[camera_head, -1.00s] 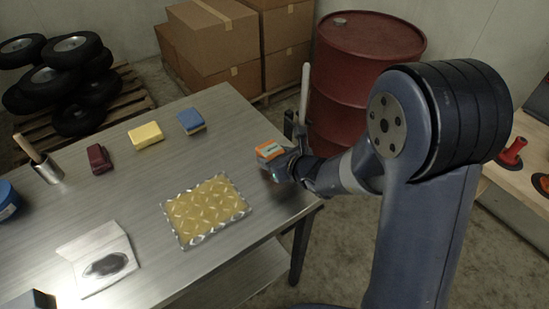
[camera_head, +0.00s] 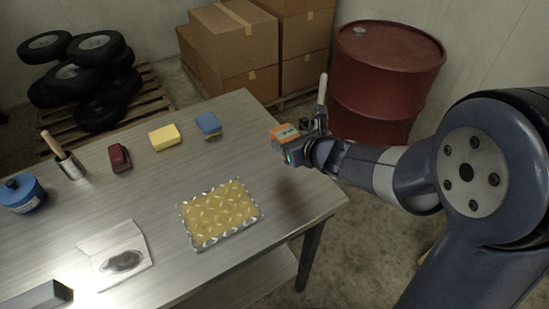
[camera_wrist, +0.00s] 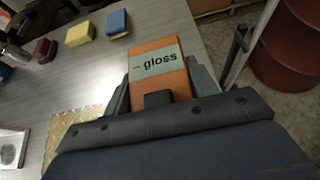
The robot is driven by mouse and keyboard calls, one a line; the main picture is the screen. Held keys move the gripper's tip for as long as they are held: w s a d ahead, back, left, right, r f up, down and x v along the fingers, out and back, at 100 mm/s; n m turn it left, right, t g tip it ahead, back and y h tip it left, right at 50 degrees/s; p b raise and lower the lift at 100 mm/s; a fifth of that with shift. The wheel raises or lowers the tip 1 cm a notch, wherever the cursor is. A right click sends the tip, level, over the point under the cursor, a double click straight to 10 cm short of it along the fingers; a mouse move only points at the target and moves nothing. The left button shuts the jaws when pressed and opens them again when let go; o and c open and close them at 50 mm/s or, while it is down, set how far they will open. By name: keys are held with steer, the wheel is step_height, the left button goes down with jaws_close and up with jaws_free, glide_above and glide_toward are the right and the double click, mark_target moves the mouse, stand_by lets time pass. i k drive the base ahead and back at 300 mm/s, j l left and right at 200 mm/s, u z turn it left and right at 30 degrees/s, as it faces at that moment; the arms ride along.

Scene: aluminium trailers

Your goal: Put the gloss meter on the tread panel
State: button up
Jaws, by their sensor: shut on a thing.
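The gloss meter (camera_head: 287,139) is an orange block with a pale label. The label reads "gloss" in the wrist view (camera_wrist: 158,66). My gripper (camera_head: 301,151) is shut on it, with one finger on each side. It holds the meter above the table's far right part, apart from the panel. The tread panel (camera_head: 219,213) is a rectangular plate with a yellowish raised pattern and a silvery edge, lying flat near the table's front right. Part of it shows at lower left in the wrist view (camera_wrist: 66,128), where my gripper hides the rest.
On the metal table (camera_head: 180,180) are a blue sponge (camera_head: 208,124), a yellow sponge (camera_head: 165,138), a dark red block (camera_head: 119,158), a cup with a wooden handle (camera_head: 70,166), a blue pot (camera_head: 21,194) and a stained cloth (camera_head: 121,260). A red drum (camera_head: 385,80) stands behind.

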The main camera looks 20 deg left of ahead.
mark_target(218, 210)
steer(key=k+j+z, duration=0.3)
steer(key=k+j, duration=0.15)
steer(key=j, duration=0.2)
steer(key=k+j+z, duration=0.3)
steer(key=k+j, duration=0.2)
